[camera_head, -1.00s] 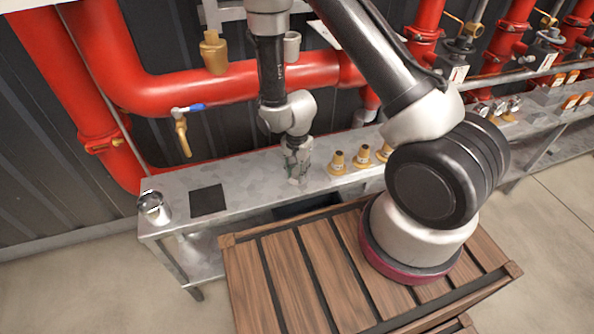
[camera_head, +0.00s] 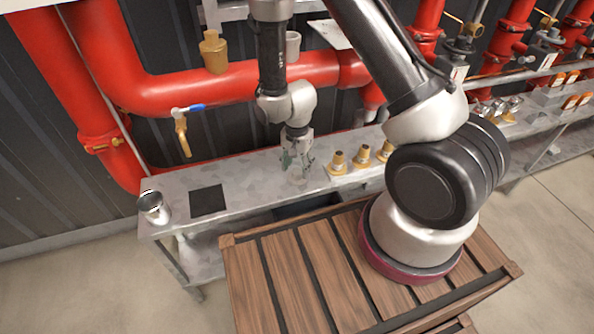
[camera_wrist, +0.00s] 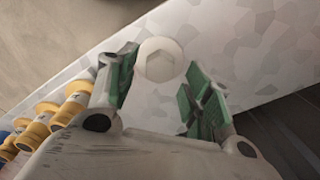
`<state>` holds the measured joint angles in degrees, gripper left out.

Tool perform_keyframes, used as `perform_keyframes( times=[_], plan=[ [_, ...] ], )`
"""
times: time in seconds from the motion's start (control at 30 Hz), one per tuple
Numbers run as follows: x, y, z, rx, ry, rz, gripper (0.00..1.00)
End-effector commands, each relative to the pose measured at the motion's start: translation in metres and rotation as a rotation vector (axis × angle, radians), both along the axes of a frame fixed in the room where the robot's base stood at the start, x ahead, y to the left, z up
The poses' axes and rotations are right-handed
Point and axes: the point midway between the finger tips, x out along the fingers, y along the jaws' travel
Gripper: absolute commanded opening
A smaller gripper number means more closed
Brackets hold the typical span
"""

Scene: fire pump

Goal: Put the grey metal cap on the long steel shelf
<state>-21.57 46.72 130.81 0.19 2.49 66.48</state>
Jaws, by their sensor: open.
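The grey metal cap (camera_wrist: 160,60) shows in the wrist view as a pale round piece with a hexagon on its top. It appears to stand on the galvanized surface of the long steel shelf (camera_head: 245,177), between and just beyond my fingertips. My gripper (camera_wrist: 163,72) is open, with a green-padded finger on each side of the cap and visible gaps to it. In the head view my gripper (camera_head: 297,162) points down over the middle of the shelf, and the cap beneath it is hard to make out.
Several brass fittings (camera_head: 338,163) stand on the shelf just right of my gripper. A dark square (camera_head: 208,200) and a silver cup-like piece (camera_head: 152,207) are at the shelf's left end. Red pipes (camera_head: 240,82) and a brass valve (camera_head: 183,135) are behind.

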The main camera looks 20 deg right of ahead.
Motion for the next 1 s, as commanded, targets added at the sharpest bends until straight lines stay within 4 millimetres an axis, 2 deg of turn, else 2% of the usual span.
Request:
perform_keyframes(
  times=[0.1, 0.3, 0.43, 0.67, 0.73, 0.77, 0.87, 1.0],
  plan=[
    [0.002, 0.001, 0.030, 0.002, -0.006, 0.000, 0.51],
    [0.001, 0.000, 0.070, 0.002, -0.005, 0.000, 0.51],
    [0.001, 0.000, 0.085, 0.001, -0.002, 0.000, 0.51],
    [0.001, -0.001, 0.096, 0.001, -0.004, 0.005, 0.51],
    [0.003, -0.005, 0.110, 0.006, -0.016, 0.022, 0.51],
    [0.004, -0.007, 0.119, 0.008, -0.025, 0.037, 0.51],
    [0.005, -0.022, 0.166, 0.018, -0.065, 0.105, 0.51],
    [-0.010, -0.054, 0.247, 0.018, -0.137, 0.245, 0.51]
  ],
)
